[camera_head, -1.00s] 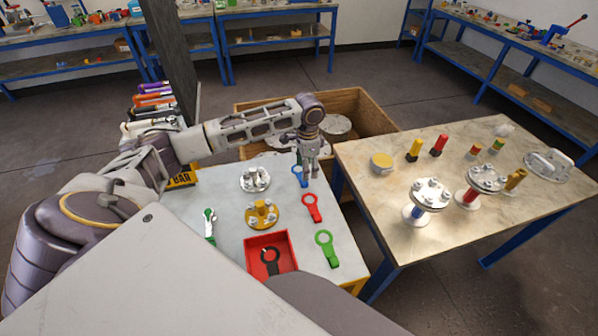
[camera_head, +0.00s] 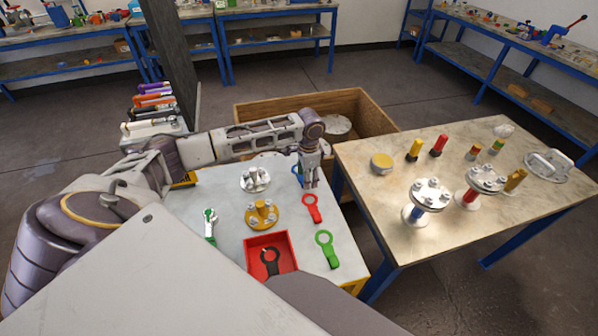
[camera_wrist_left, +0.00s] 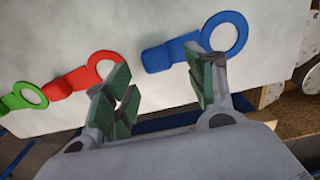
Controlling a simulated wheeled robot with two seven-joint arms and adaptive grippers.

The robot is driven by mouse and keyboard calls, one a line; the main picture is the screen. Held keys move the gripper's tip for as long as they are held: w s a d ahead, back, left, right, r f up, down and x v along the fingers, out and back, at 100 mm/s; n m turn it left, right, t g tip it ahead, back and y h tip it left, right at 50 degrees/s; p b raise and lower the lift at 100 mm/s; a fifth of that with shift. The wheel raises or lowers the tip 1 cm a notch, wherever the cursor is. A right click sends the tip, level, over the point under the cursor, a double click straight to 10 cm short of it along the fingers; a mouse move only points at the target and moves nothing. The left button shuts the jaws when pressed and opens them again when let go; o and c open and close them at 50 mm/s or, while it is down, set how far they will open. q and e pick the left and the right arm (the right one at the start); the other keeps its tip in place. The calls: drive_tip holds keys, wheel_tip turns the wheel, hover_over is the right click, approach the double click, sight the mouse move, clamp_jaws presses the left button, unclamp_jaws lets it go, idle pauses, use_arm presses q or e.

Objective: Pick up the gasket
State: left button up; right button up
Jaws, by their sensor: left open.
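Ring gaskets with flat tabs lie on the pale left table: a blue gasket (camera_head: 296,172), a red gasket (camera_head: 311,215) and a green gasket (camera_head: 333,262). A black gasket (camera_head: 271,268) lies in the red tray. My left gripper (camera_head: 311,184) points down over the table beside the blue gasket and partly hides it. In the left wrist view the open, empty fingers (camera_wrist_left: 158,80) are near the blue gasket (camera_wrist_left: 176,54), whose tab reaches toward the gap between them. The red gasket (camera_wrist_left: 84,76) is partly behind one finger. My right gripper is not in view.
The red tray (camera_head: 292,248), a gold flange (camera_head: 263,222) and a grey flange (camera_head: 254,187) share the left table. A wooden crate (camera_head: 375,107) stands behind. The right table (camera_head: 400,243) holds flanged vessels and several small parts.

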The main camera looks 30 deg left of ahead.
use_arm(q)
drive_tip(key=shift+f, duration=0.9)
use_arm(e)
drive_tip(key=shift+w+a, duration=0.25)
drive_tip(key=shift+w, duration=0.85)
